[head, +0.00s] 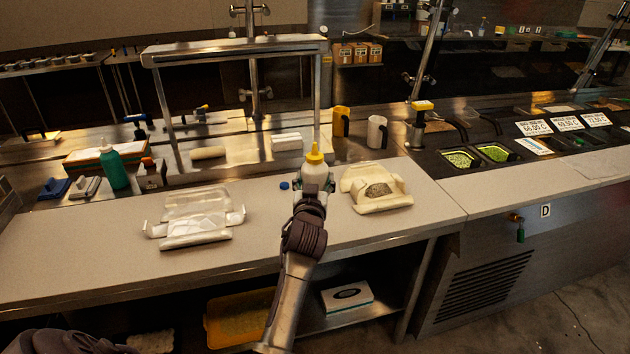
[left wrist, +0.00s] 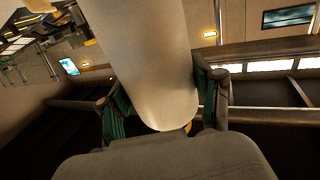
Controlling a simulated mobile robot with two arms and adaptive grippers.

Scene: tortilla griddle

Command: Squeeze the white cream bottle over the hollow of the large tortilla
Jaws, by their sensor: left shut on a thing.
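The white cream bottle (head: 314,174) with a yellow nozzle stands nozzle up in the head view. My left gripper (head: 314,188) is shut around it; the arm hides its lower part, so I cannot tell whether it touches the counter. In the left wrist view the white bottle (left wrist: 150,70) fills the space between the green-padded fingers of my left gripper (left wrist: 160,110). My right gripper is not in view.
A green bottle (head: 113,168) stands at the back left. A yellow mug (head: 341,121) and a white mug (head: 377,132) stand behind the tortilla.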

